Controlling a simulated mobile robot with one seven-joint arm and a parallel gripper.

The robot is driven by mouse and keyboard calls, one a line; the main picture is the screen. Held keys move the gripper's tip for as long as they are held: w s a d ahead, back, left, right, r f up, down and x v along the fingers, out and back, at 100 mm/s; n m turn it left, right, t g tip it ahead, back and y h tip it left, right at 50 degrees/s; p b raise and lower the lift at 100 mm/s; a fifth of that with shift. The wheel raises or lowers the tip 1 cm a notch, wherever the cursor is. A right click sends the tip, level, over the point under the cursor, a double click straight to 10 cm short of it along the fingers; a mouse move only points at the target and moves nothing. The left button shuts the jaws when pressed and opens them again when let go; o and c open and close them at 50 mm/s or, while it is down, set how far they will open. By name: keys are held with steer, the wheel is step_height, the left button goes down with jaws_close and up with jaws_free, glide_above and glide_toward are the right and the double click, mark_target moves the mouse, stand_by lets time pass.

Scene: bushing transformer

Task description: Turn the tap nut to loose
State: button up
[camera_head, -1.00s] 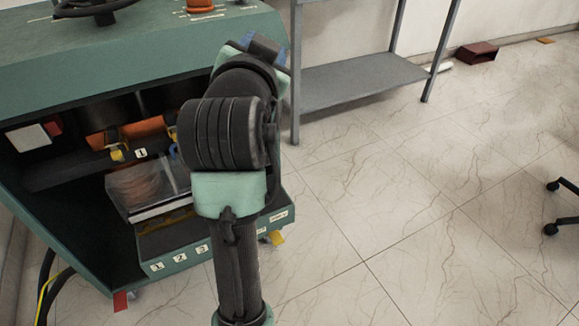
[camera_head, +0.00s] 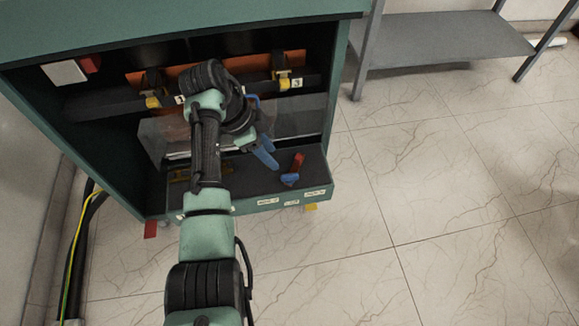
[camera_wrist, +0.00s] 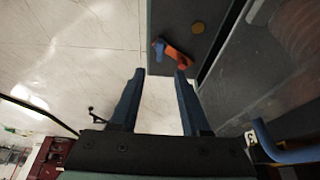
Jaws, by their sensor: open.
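A small red and blue fitting (camera_head: 293,172) stands on the dark front ledge of the green cabinet; I cannot be sure it is the tap nut. It also shows in the wrist view (camera_wrist: 171,52), beyond my fingertips and roughly between their lines. My gripper (camera_head: 266,157) is just left of the fitting in the head view, over the ledge. In the wrist view my gripper (camera_wrist: 160,74) has its two blue fingers apart with nothing between them. Yellow fittings (camera_head: 283,80) sit on the dark bar inside the cabinet. My arm hides part of that bar.
The green cabinet (camera_head: 190,32) has an overhanging top and side walls around the opening. A clear panel (camera_head: 300,122) stands behind the ledge. A blue bent handle (camera_wrist: 285,152) is close at right in the wrist view. A grey shelf (camera_head: 455,38) stands right; the floor is open.

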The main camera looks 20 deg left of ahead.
mark_target(289, 175)
steer(key=b+x, duration=0.4)
steer(key=x, duration=0.6)
steer(key=shift+f, duration=0.15)
jaws_close()
